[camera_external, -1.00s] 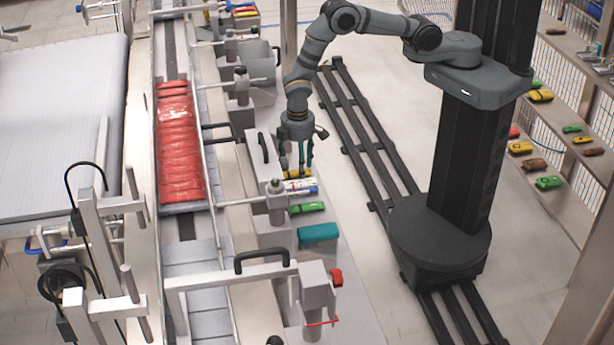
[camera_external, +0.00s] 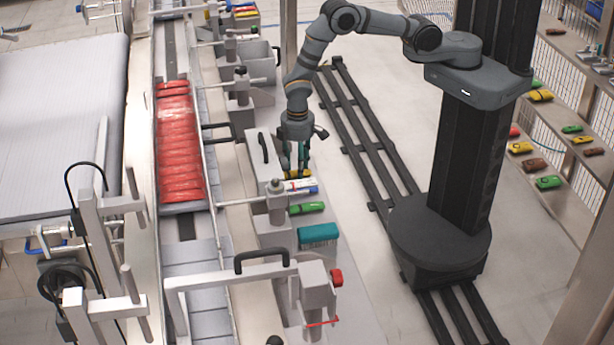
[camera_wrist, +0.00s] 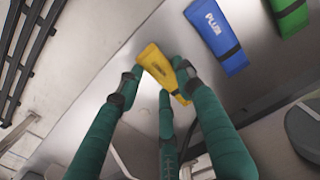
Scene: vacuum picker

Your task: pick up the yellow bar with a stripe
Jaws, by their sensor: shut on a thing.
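The yellow bar (camera_wrist: 157,64) with a dark stripe lies on a grey metal surface in the wrist view. In the external view my gripper (camera_external: 297,172) points down over the machine's side ledge. Only a small part of the yellow bar (camera_external: 293,174) shows there, between the fingers.
A blue and white bar (camera_external: 303,186), also in the wrist view (camera_wrist: 214,34), lies beside the yellow one. A green bar (camera_external: 307,208) and a teal box (camera_external: 318,233) sit further along. A clamp post (camera_external: 275,200) stands close to the left.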

